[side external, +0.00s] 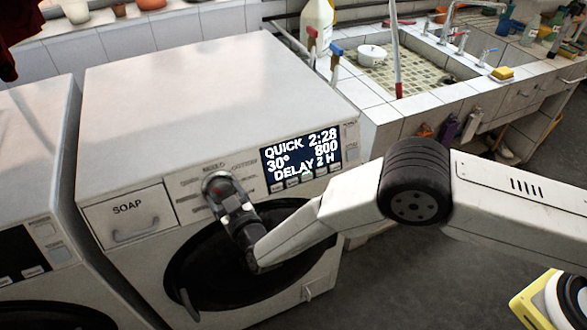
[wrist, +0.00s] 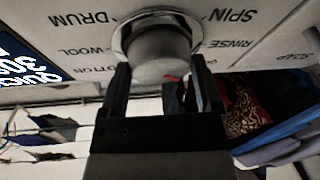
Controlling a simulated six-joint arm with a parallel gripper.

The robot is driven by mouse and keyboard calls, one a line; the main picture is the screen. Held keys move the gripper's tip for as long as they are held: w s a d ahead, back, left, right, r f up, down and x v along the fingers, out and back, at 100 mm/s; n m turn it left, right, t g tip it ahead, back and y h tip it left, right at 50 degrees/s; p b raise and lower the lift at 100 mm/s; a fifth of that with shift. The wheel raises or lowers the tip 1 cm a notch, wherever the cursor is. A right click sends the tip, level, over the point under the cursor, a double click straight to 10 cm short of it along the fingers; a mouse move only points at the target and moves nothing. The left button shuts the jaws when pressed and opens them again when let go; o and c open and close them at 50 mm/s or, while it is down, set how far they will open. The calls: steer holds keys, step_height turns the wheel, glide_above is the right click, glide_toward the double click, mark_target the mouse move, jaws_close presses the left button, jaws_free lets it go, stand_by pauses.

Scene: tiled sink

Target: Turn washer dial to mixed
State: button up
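The washer dial is a round grey knob in a metal ring, on the front panel of the white washer (side external: 240,95). In the wrist view the dial (wrist: 158,52) shows at the top centre, with labels such as DRUM, WOOL, SPIN and RINSE upside down around it. My gripper (side external: 218,188) is at the panel and mostly hides the dial in the side external view. In the wrist view my gripper (wrist: 160,72) has its fingers apart, one on each side of the knob. I cannot tell whether they touch it. The display (side external: 300,158) reads QUICK, 2:28, 30°, 800, DELAY 2 H.
A SOAP drawer (side external: 128,216) is left of the dial and the dark round door (side external: 215,275) is below it. A second machine (side external: 35,170) stands at the left. A tiled sink (side external: 400,72) with bottles and taps is behind at the right.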

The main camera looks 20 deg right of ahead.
steer(key=shift+m+h, duration=0.3)
steer(key=shift+m, duration=0.2)
steer(key=m+h, duration=0.2)
steer(key=m, duration=0.2)
steer(key=shift+a, duration=0.1)
steer(key=m+h, duration=0.1)
steer(key=m, duration=0.2)
steer(key=m+h, duration=0.1)
steer(key=m, duration=0.2)
steer(key=shift+a+h, duration=0.1)
steer(key=shift+h, duration=0.2)
steer(key=shift+m, duration=0.3)
steer(key=o, duration=1)
steer(key=shift+o, duration=0.2)
steer(key=s+a, duration=0.1)
steer(key=s, duration=0.6)
steer(key=shift+s, duration=0.4)
